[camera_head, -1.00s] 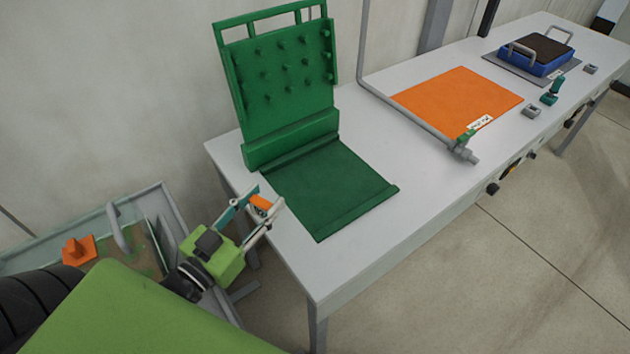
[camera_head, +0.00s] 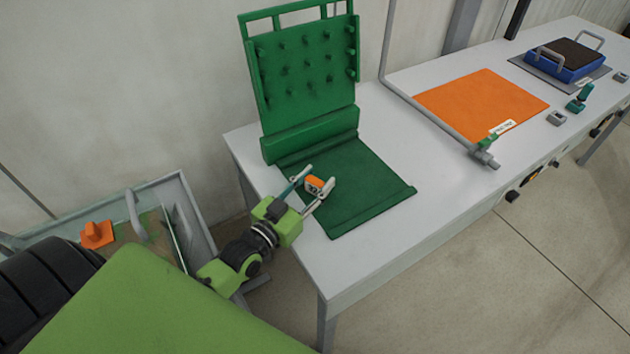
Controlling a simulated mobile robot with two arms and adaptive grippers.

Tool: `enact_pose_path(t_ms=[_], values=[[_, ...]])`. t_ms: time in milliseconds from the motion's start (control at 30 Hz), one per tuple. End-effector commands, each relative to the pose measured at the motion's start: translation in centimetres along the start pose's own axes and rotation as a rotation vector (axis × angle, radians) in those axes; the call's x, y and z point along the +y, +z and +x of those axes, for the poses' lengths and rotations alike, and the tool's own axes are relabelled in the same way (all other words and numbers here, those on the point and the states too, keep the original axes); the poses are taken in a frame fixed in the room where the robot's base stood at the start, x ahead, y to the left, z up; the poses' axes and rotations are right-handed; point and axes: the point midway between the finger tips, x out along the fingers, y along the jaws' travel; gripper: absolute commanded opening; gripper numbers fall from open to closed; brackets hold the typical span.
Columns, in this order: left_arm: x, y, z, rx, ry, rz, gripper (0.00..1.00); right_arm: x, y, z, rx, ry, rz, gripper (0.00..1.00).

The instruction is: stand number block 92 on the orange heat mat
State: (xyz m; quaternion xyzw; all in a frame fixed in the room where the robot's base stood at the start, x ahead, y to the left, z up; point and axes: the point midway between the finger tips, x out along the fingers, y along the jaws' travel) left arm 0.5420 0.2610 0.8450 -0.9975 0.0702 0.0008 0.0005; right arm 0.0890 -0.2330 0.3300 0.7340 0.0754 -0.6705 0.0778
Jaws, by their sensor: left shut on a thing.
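My left gripper (camera_head: 312,188) is shut on a small orange block (camera_head: 316,183) with a pale face. It holds the block over the front left part of the green mat at the foot of the green peg panel. The number on the block is too small to read. The orange heat mat (camera_head: 478,104) lies flat on the white bench, to the right of the green panel, with a small white label at its front edge. Its visible surface is bare. The gripper and block are well to the left of it. My right gripper is not in view.
The green peg panel (camera_head: 305,75) stands upright at the bench's back left. A grey pipe (camera_head: 432,118) with a green-handled valve runs between the green mat and heat mat. A blue box with handles (camera_head: 564,62) stands farther right. A tray (camera_head: 185,200) with an orange piece is at left.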

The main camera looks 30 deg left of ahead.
Motion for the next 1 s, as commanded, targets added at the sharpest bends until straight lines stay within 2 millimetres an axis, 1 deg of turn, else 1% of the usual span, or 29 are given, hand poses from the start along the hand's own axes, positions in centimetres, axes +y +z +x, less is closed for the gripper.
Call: enact_pose_path(t_ms=[167, 267, 300, 333, 367, 633, 733, 867, 1000], values=[[0.0, 0.0, 0.0, 0.000, 0.000, 0.000, 0.19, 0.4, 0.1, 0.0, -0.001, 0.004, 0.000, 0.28], [0.0, 0.4, -0.1, 0.000, 0.000, -0.001, 0.19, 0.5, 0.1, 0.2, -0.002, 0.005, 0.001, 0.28], [0.0, 0.3, -0.1, 0.000, 0.000, -0.001, 0.44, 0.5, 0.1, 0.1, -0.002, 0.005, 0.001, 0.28], [0.0, 0.3, -0.1, 0.000, 0.000, -0.001, 0.52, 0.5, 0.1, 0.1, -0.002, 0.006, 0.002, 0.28], [0.0, 0.3, -0.1, 0.000, 0.000, -0.001, 0.53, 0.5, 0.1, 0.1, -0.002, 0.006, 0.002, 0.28], [0.0, 0.2, -0.1, 0.000, 0.000, 0.000, 0.53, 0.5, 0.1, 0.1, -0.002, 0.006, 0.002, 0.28], [0.0, -0.2, -0.1, 0.001, 0.000, 0.000, 0.53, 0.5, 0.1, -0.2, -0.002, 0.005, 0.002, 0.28], [0.0, 0.2, -1.6, -0.002, -0.001, -0.001, 0.53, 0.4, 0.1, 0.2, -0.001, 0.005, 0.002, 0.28], [0.0, 0.2, -4.0, -0.004, 0.000, 0.000, 0.53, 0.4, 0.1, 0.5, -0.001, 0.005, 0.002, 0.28]])
